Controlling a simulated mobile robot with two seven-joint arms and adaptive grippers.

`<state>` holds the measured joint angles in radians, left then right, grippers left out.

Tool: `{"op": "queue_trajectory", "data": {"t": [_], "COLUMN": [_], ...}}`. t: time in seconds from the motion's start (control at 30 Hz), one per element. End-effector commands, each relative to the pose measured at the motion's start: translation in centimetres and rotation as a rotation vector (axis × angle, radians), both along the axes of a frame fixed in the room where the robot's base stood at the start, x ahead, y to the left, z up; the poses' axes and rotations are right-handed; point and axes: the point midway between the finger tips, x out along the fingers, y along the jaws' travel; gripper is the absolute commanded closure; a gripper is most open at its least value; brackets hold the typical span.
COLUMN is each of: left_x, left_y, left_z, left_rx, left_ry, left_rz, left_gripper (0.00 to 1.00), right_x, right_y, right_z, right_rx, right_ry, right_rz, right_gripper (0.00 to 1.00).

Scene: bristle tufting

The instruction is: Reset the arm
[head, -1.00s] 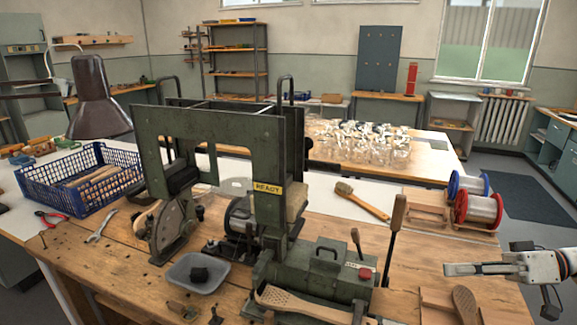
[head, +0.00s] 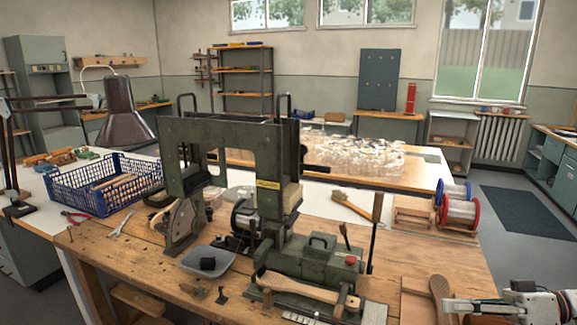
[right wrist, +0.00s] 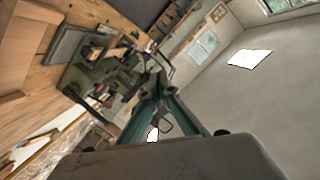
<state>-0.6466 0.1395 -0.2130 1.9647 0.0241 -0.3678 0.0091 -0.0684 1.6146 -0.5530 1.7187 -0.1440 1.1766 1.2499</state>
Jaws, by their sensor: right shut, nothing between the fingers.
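The green tufting machine (head: 307,258) stands on the wooden bench (head: 130,257), left of the gripper. A wooden brush body (head: 300,289) lies across the front of the machine. My left gripper is not in view.
A dark-brown brush piece (head: 441,297) lies close to the gripper on a wooden board. Two wire spools (head: 457,212) stand behind it. A grey tray (head: 225,267), a blue basket (head: 88,201) and a lamp (head: 124,122) are further left. Floor (head: 520,262) is clear at right.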

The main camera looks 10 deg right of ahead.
Motion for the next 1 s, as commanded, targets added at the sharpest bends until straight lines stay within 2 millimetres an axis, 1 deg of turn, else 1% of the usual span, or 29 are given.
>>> {"op": "queue_trajectory", "data": {"t": [0.03, 0.17, 0.27, 0.5, 0.57, 0.7, 0.77, 0.87, 1.0], "left_x": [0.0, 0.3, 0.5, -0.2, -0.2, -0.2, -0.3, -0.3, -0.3], "left_y": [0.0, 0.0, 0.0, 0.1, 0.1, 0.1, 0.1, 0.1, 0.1], "left_z": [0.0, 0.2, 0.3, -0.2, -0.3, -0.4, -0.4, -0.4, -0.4], "left_rx": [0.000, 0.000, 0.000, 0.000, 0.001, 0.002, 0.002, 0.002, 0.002], "left_ry": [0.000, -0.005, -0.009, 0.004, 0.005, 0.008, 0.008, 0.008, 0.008], "left_rz": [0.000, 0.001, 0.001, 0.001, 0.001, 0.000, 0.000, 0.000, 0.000], "left_gripper": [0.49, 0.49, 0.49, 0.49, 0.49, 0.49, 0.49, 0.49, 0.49], "right_x": [0.1, 0.4, 0.6, 0.4, 0.3, -0.4, -0.9, -1.8, -3.7], "right_y": [0.8, 2.8, 4.8, 10.6, 11.9, 14.7, 15.8, 17.3, 19.1], "right_z": [-1.1, -4.3, -7.0, -14.5, -16.2, -19.9, -21.5, -23.9, -27.2], "right_rx": [0.004, -0.009, -0.023, -0.114, -0.150, -0.254, -0.306, -0.402, -0.547], "right_ry": [-0.025, -0.098, -0.159, -0.306, -0.331, -0.364, -0.365, -0.355, -0.307], "right_rz": [-0.011, -0.047, -0.088, -0.249, -0.295, -0.399, -0.440, -0.501, -0.560], "right_gripper": [1.00, 1.00, 1.00, 1.00, 1.00, 1.00, 1.00, 1.00, 1.00]}}
